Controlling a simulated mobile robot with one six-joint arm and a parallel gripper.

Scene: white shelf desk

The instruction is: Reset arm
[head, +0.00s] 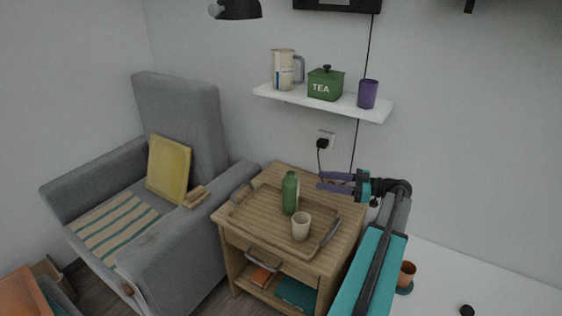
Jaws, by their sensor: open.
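My gripper (320,182) is open and empty, with its two dark purple fingers pointing left. It is above the back right part of the small wooden side table (288,172). My teal and dark arm reaches up to it from the lower right. A green bottle (290,194) stands upright on a wooden tray (262,238) on the table, left of and apart from the fingers. A beige cup (301,227) stands on the same tray, in front of the bottle.
A grey armchair (180,110) with a yellow cushion (168,169) stands left. An orange pot (407,273) is on the white surface at right.

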